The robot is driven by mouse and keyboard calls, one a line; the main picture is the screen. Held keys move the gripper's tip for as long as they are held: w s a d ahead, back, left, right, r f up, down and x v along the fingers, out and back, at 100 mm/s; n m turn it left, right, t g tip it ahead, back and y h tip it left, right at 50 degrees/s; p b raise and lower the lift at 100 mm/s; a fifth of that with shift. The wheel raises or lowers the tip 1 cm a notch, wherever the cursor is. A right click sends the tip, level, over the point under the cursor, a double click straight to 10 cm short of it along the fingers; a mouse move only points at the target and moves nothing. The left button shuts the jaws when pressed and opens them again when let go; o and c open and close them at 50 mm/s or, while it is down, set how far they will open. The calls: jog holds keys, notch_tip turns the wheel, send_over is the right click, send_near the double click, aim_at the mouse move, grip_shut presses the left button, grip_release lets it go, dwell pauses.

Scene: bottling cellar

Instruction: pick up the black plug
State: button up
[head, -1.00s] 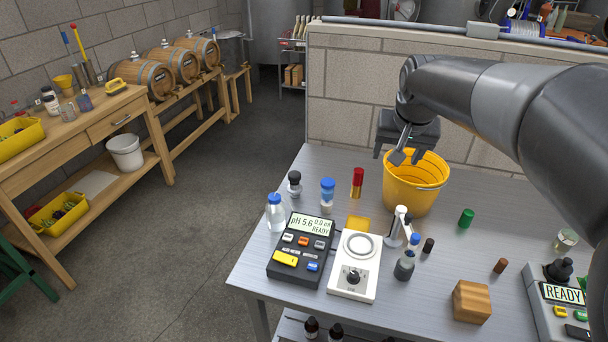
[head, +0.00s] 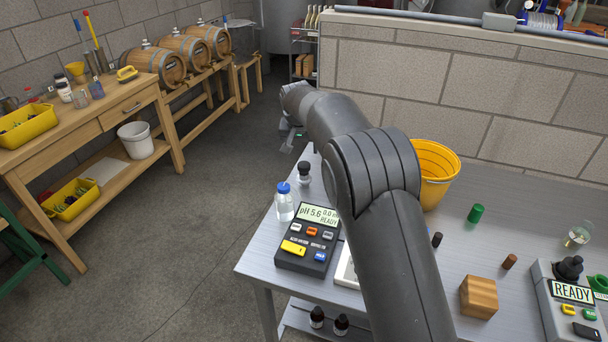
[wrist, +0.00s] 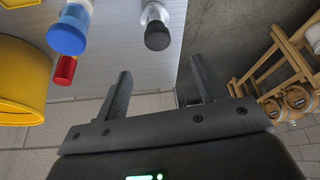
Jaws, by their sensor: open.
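The black plug (head: 437,239) is a small dark cylinder standing on the grey table (head: 445,275), just right of my arm in the head view. It does not show in the wrist view. My gripper (wrist: 160,67) is open, with nothing between its fingers. In the head view my gripper (head: 289,140) shows only in part, beyond the table's left back edge, well to the left of the plug. My arm crosses in front of the middle of the table and hides several things there.
A black-capped bottle (wrist: 157,30) and a blue-capped bottle (wrist: 69,30) are near my gripper. A yellow bucket (head: 436,175), green cylinder (head: 475,213), brown plug (head: 509,261) and wooden block (head: 478,296) stand around the black plug. A pH meter (head: 307,240) is at left.

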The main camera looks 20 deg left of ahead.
aim_at(304, 164)
jog(key=x, duration=0.5)
jog(key=shift+f, duration=0.2)
jog(key=shift+d+x, duration=0.1)
jog(key=shift+x, duration=1.3)
jog(key=shift+d+x, duration=0.15)
jog(key=shift+x, duration=1.2)
jog(key=shift+c, duration=0.3)
jog(key=c, duration=1.1)
